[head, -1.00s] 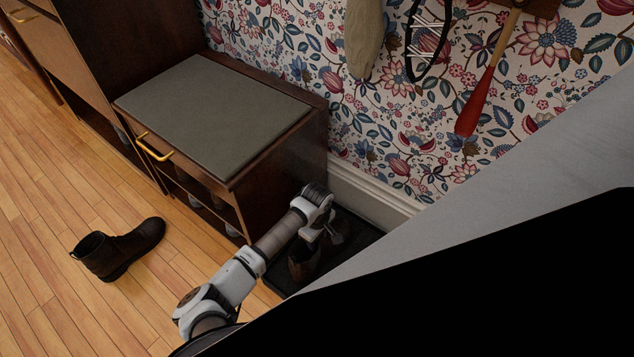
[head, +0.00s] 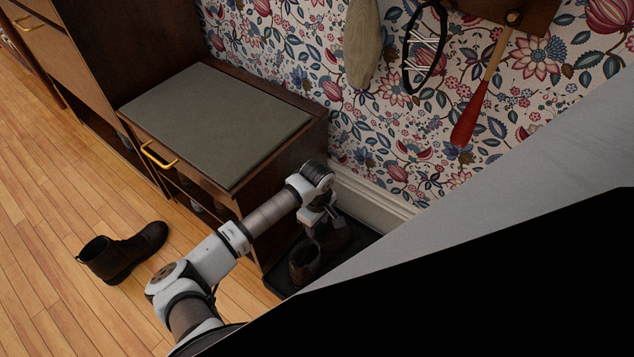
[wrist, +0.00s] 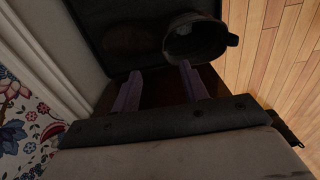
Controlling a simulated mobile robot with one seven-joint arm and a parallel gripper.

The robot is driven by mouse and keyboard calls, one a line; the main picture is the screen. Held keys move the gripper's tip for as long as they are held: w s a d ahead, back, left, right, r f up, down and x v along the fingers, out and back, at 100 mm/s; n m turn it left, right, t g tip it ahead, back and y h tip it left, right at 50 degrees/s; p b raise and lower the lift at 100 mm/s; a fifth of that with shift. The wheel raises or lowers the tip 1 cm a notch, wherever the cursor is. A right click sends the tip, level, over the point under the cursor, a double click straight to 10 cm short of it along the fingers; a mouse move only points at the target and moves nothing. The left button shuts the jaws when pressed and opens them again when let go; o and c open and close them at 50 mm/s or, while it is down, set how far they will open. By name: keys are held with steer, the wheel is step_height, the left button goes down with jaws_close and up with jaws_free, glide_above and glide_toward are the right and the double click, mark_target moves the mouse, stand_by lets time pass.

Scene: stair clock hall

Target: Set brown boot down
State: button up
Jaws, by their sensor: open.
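One brown boot (head: 304,263) stands upright on the dark tray (head: 277,282) beside the bench, its opening facing up. It also shows in the wrist view (wrist: 203,40). A second brown shape, seemingly another boot (head: 336,236), is behind it on the tray, partly hidden by my gripper. My gripper (head: 320,222) is over the tray, with its fingers apart; in the wrist view its two purplish fingers (wrist: 159,72) are spread, with dark brown surface showing between them. I cannot tell whether they touch a boot. Another brown boot (head: 124,252) stands on the wooden floor at left.
The wooden bench (head: 295,165) with a grey cushion (head: 215,118) stands close left of my arm, shoes on its shelves. The papered wall and white baseboard (head: 370,203) are close behind the tray. A red-handled tool (head: 470,115) hangs above. Floor at left is mostly clear.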

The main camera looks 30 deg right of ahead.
steer(key=shift+r, duration=0.4)
